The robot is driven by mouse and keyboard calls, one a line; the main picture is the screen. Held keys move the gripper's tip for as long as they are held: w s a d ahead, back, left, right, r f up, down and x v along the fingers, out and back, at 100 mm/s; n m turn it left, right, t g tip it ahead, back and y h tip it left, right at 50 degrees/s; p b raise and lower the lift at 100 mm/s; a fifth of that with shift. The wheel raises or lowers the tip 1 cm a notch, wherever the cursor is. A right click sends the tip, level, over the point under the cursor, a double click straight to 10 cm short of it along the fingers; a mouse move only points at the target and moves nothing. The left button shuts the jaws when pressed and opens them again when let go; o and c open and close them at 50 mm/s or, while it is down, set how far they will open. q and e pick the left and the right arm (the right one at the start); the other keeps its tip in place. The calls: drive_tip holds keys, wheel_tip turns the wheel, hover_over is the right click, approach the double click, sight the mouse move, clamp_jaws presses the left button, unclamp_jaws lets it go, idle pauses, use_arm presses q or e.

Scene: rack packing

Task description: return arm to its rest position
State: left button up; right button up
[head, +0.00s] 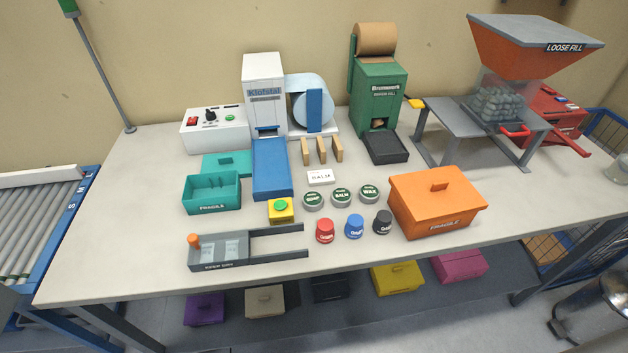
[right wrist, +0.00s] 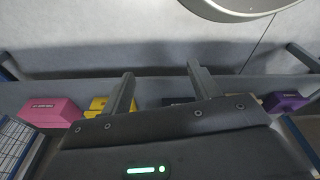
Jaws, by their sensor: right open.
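My right gripper (right wrist: 160,72) shows in the right wrist view with its two dark fingers spread apart and nothing between them. It is not seen in the head view, and it is apart from the goods on the table (head: 100,240). My left gripper is in neither view. On the table stand an orange lidded box (head: 428,208), an open teal box (head: 211,195) with its lid (head: 228,162) behind it, several green-topped tins and small jars, and a dark grey rack tray (head: 225,262).
A lower shelf (head: 340,312) holds purple (head: 204,310), beige (head: 265,302), dark, yellow (head: 398,279) and pink boxes (head: 460,266). A green paper dispenser (head: 377,92) and loose-fill hopper (head: 530,45) stand at the back. A roller conveyor (head: 35,232) is at left, a metal bin (head: 590,315) at right.

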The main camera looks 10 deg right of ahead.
drive_tip(key=s+d+f+g, duration=0.1)
drive_tip(key=s+d+f, duration=0.1)
drive_tip(key=s+f, duration=1.1)
drive_tip(key=shift+s+d, duration=0.4)
drive_tip(key=shift+s, duration=0.7)
